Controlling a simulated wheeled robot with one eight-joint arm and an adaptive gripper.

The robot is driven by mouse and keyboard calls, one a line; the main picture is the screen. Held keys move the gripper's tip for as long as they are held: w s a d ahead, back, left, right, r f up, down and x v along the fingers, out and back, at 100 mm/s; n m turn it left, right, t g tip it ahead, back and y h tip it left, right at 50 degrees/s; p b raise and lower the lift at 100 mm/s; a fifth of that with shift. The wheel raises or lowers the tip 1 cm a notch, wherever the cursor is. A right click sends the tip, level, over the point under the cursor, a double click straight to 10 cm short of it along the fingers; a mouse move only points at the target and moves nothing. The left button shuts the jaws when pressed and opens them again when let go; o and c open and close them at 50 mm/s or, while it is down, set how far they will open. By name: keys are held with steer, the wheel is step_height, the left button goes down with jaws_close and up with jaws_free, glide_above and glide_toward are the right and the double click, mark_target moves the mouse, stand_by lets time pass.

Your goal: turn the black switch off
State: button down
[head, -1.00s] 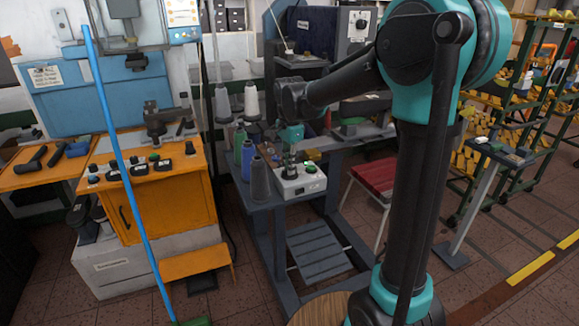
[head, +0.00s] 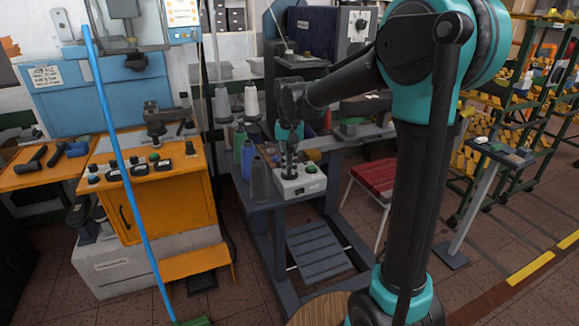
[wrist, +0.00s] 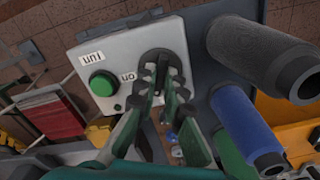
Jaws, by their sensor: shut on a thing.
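The white control box (head: 303,184) stands on the front of the grey bench, right of the thread cones. In the wrist view the box (wrist: 122,55) carries a green button (wrist: 102,83), a "run" label, an "on" label and the black switch (wrist: 162,57). My gripper (head: 290,172) points down at the left part of the box. In the wrist view my gripper (wrist: 160,75) has its fingers around the black switch and is shut on it. The fingers cover much of the switch, so its exact setting is hard to read.
A dark grey cone (head: 259,180) and a blue cone (head: 247,160) stand close left of the box. More cones are behind them. A blue pole (head: 130,180) crosses in front of an orange cabinet (head: 165,205). A red stool (head: 373,178) is at right.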

mark_target(289, 169)
steer(key=n, duration=0.5)
steer(key=shift+n, duration=0.3)
stand_by(0.4)
steer(key=c, duration=1.6)
jaws_free()
step_height(289, 169, up, 12)
